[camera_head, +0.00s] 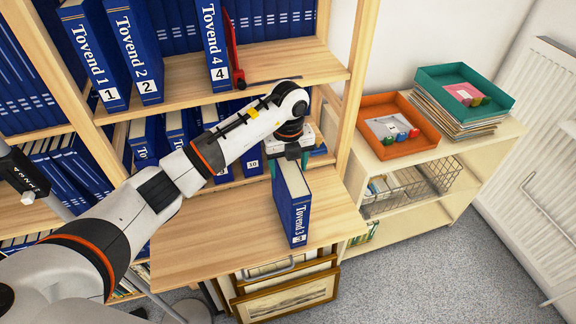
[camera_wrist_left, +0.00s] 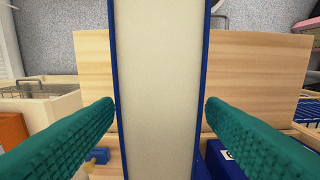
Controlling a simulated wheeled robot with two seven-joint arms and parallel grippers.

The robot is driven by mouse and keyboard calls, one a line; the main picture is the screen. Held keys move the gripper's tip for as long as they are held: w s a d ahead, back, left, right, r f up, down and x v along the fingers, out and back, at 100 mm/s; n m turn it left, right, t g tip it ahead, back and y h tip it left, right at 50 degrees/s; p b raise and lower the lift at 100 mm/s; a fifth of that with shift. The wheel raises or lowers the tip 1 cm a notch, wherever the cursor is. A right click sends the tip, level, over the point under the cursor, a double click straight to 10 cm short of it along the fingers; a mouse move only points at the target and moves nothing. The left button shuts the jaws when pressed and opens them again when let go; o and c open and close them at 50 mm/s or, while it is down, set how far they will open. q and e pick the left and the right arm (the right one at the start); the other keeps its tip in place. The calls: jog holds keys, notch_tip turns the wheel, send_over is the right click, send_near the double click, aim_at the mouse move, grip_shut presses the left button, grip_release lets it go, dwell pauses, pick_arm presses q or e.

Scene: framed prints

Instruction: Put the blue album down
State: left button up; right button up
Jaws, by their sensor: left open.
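The blue album (camera_head: 295,212), labelled "Tovend 3", stands upright on the wooden pull-out board (camera_head: 205,240), its spine facing the front edge. My left gripper (camera_head: 289,160) is at the album's rear end with its jaws open. In the left wrist view, the album's pale page block (camera_wrist_left: 158,70) runs between the two teal fingers, one on each side and very close to the covers. Whether the fingers touch the covers I cannot tell. My right gripper is not in view.
The blue albums "Tovend 1" (camera_head: 95,52), "Tovend 2" (camera_head: 133,45) and "Tovend 4" (camera_head: 213,45) stand on the shelf above. Framed prints (camera_head: 287,297) lean below the board. At right, a low cabinet holds an orange tray (camera_head: 378,105) and a teal tray (camera_head: 437,77). The board's left part is clear.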

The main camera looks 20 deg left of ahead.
pick_arm(q)
notch_tip(320, 180, up, 12)
jog(key=b, duration=0.2)
jog(key=shift+f, duration=0.25)
jog(key=shift+f, duration=0.1)
